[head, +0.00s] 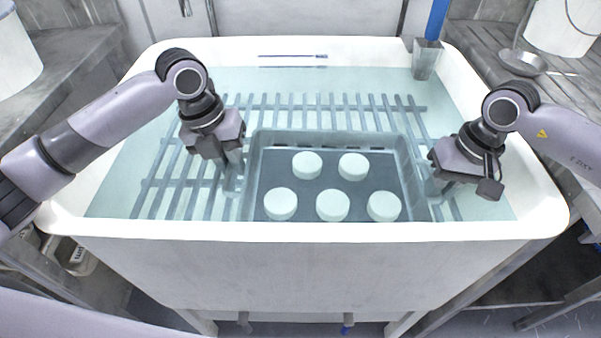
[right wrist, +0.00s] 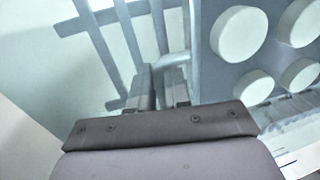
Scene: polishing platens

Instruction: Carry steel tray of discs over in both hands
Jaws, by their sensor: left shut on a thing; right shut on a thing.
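The steel tray (head: 330,138) sits in the white sink basin over a slatted rack, and holds several white discs (head: 332,205). In the right wrist view the tray (right wrist: 200,75) and discs (right wrist: 238,34) show at the upper right. My left gripper (head: 233,183) is shut on the tray's left side, its fingertips low at the rim. My right gripper (head: 436,188) is shut on the tray's right side; its fingers also show in the right wrist view (right wrist: 160,88). The tray looks level. Whether it touches the rack is hard to tell.
The white basin (head: 330,232) surrounds the tray, with pale water in it. The slatted rack (head: 170,185) extends left of the tray. A metal ladle (head: 523,62) and a white bucket (head: 562,28) stand on the right counter. A steel cup (head: 426,58) is at the basin's back right.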

